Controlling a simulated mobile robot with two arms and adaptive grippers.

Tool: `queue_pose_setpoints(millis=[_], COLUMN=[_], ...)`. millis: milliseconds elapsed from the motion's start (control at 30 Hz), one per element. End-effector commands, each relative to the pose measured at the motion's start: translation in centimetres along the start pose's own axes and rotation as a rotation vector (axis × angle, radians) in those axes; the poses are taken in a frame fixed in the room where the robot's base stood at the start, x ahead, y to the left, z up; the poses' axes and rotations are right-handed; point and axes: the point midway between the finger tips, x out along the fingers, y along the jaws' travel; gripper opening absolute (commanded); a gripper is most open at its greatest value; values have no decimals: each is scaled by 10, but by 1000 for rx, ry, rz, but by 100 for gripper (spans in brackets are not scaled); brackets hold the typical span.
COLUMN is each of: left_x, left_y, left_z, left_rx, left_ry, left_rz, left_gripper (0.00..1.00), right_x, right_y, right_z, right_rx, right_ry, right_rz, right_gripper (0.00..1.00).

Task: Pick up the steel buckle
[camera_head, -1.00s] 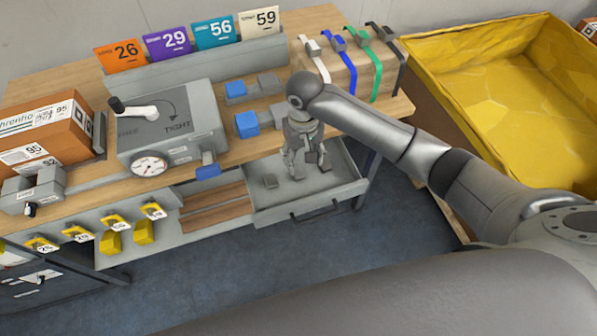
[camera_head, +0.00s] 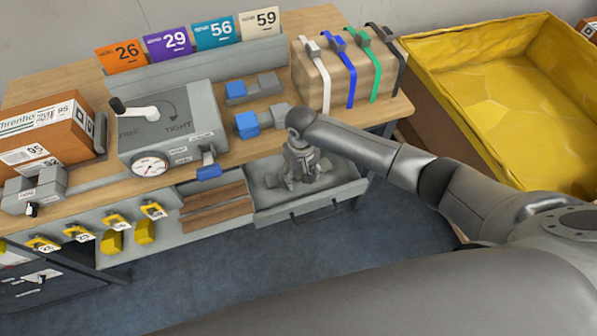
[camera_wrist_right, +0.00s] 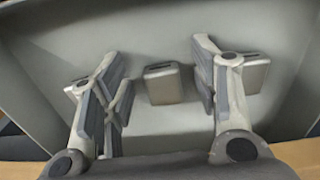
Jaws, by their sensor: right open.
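The steel buckle (camera_wrist_right: 163,82) is a small grey metal block with a dark slot along its top edge, lying on the drawer floor in the right wrist view. Similar grey buckles show at the right (camera_wrist_right: 256,72), partly behind a finger, and at the left (camera_wrist_right: 74,89), mostly hidden. My right gripper (camera_head: 303,179) is down inside the open drawer (camera_head: 345,190). In the wrist view its open fingers stand on either side of the middle buckle, with gaps visible on both sides. In the head view, the gripper makes the buckles hard to tell apart. My left gripper is not in view.
The drawer's walls surround the gripper closely. Above it is the wooden bench with a grey tension device (camera_head: 170,130), blue-and-grey clamps (camera_head: 247,124) and a strapped wooden box (camera_head: 340,72). A yellow-lined bin (camera_head: 500,90) stands at right.

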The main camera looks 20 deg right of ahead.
Motion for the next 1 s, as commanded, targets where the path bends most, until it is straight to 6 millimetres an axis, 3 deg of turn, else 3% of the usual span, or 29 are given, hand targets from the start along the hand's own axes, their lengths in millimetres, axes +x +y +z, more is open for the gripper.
queue_pose_setpoints(millis=[67, 400, 767, 1000], left_x=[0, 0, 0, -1], left_y=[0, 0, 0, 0], left_z=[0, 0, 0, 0], left_rx=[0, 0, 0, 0], left_ry=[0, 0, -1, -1], left_rz=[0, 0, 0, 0], left_gripper=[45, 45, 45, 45], right_x=[0, 0, -5, -37], right_y=[0, 0, 0, -5], right_z=[0, 0, 0, 1], right_rx=[0, 0, 0, -3], right_ry=[0, 0, 1, 3], right_rz=[0, 0, 0, -5], right_gripper=[52, 8, 6, 6])
